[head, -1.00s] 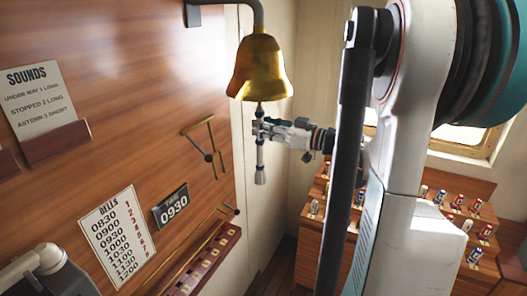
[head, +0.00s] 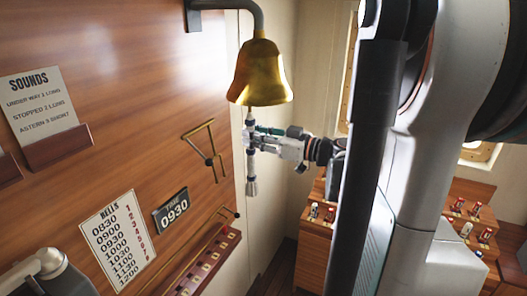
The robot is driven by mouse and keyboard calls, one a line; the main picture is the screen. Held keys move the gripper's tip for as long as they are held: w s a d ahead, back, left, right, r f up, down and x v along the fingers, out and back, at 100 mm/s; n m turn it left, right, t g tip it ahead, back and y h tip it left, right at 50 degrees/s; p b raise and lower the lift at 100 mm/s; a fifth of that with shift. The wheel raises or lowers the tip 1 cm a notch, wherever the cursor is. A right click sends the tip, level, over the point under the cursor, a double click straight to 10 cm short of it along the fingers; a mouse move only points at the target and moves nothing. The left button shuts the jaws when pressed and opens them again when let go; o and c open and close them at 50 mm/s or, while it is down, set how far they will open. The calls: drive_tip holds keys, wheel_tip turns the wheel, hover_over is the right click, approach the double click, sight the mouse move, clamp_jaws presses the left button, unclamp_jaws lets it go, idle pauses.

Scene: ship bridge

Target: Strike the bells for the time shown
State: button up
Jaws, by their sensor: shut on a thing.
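The brass bell (head: 259,75) hangs from a grey bracket on the wall, mouth down. A cord with a weighted end (head: 252,187) hangs below it. My gripper (head: 254,141) is shut on the cord, just under the bell's mouth, and is apart from the bell's rim. The clapper inside the bell is hidden. The dark time plate (head: 171,212) on the wooden panel reads 0930. The white BELLS card (head: 117,240) beside it lists times from 0830 to 1200 with red numbers. The cord's lower end hangs free below my gripper.
A SOUNDS card (head: 38,102) stands on a wooden ledge at the left. A brass lever (head: 209,150) is on the panel left of the cord. Consoles with small levers (head: 466,225) are at the lower right. Open space surrounds the cord's lower end.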

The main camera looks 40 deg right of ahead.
drive_tip(key=d, duration=0.1)
drive_tip(key=w+d+f+b, duration=0.1)
drive_tip(key=d, duration=0.1)
drive_tip(key=w+d+b, duration=0.1)
drive_tip(key=d, duration=0.1)
drive_tip(key=shift+f, duration=0.15)
clamp_jaws()
idle(0.5)
